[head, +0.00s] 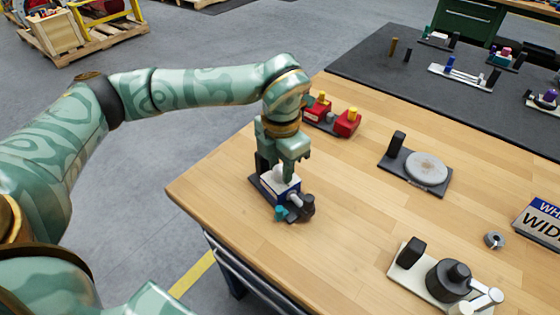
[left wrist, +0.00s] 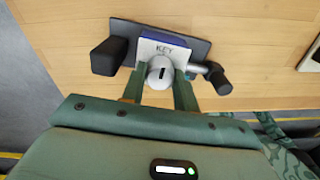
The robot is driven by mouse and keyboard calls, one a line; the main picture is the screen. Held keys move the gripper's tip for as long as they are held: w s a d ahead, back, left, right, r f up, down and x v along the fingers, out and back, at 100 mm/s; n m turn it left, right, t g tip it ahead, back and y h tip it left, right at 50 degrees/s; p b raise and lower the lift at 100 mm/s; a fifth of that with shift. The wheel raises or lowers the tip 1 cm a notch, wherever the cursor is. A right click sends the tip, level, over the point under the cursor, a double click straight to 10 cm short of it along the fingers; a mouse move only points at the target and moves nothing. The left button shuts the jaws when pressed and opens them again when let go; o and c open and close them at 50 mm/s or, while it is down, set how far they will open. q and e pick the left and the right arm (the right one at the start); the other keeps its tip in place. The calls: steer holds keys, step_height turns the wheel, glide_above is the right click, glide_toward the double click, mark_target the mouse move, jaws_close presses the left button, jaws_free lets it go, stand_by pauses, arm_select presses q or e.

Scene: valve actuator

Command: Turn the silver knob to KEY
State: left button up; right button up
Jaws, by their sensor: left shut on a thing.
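The device (head: 268,190) has a dark base and stands near the left edge of the wooden table. In the left wrist view, its silver knob (left wrist: 160,72) sits just below a white plate marked KEY (left wrist: 163,49). A short dark slot on the knob's face runs roughly up and down, in line with the KEY word. My left gripper (head: 287,172) is over the device, pointing down. In the left wrist view, its fingers stand on both sides of the knob, shut on it. The gripper mostly hides the knob in the head view. My right gripper is not in view.
The device has a black block (left wrist: 108,56) on one side and a dark-ended lever (left wrist: 219,80) on the other. A red device (head: 346,122) stands behind. A round grey plate device (head: 427,168) and a white-based device (head: 420,280) are to the right. Wood between them is clear.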

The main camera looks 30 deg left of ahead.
mark_target(281, 169)
arm_select(q)
steer(key=o, duration=1)
step_height(281, 169, up, 16)
steer(key=p, duration=0.3)
steer(key=shift+r+p, duration=0.15)
steer(key=shift+p, duration=0.15)
